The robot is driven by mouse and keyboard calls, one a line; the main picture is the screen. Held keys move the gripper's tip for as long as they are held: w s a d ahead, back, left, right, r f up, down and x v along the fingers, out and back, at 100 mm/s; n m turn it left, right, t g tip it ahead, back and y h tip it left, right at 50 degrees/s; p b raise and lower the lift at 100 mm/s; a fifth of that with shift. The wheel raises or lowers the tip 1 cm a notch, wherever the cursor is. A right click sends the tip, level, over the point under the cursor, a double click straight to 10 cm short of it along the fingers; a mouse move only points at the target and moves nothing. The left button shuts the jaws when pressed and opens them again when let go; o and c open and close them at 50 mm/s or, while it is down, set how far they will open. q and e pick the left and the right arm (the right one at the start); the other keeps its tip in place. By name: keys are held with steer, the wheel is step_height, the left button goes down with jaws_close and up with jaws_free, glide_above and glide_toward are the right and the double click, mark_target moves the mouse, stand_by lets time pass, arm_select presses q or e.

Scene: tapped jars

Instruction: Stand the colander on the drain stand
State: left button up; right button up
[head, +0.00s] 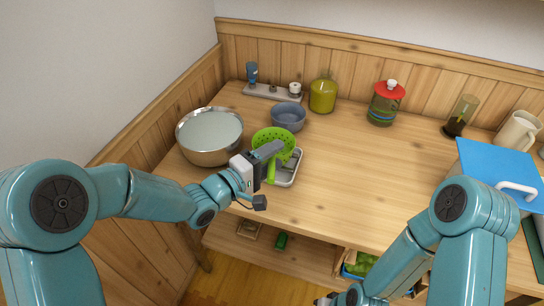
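The green colander (268,138) is right of the steel bowl, its round perforated bowl showing and its handle pointing toward me. My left gripper (270,151) reaches in from the left; its grey fingers cross the colander where the handle begins and look closed on it. The fingers hide part of the rim and handle. A pale metal tray-like stand (291,177), apparently the drain stand, lies just under and right of the colander. I cannot tell whether they touch. My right gripper (325,300) is low at the bottom edge, mostly hidden by its arm.
A big steel bowl (210,157) and a blue-grey bowl (288,118) stand close by. Behind are a yellow-green jar (322,97), a red-lidded tapped jar (384,106) and a bottle rack (272,93). A blue-lidded box (499,164) is at right. The middle tabletop (366,178) is clear.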

arm_select(q)
steer(key=shift+s+a, duration=0.1)
stand_by(0.5)
steer(key=v, duration=0.7)
steer(key=shift+s+a, duration=0.25)
stand_by(1.0)
stand_by(0.5)
steer(key=f+b+v, duration=0.1)
steer(key=b+v, duration=0.3)
steer(key=v, duration=1.2)
steer(key=shift+s+r, duration=0.2)
steer(key=shift+r, duration=0.35)
steer(key=shift+r, duration=0.1)
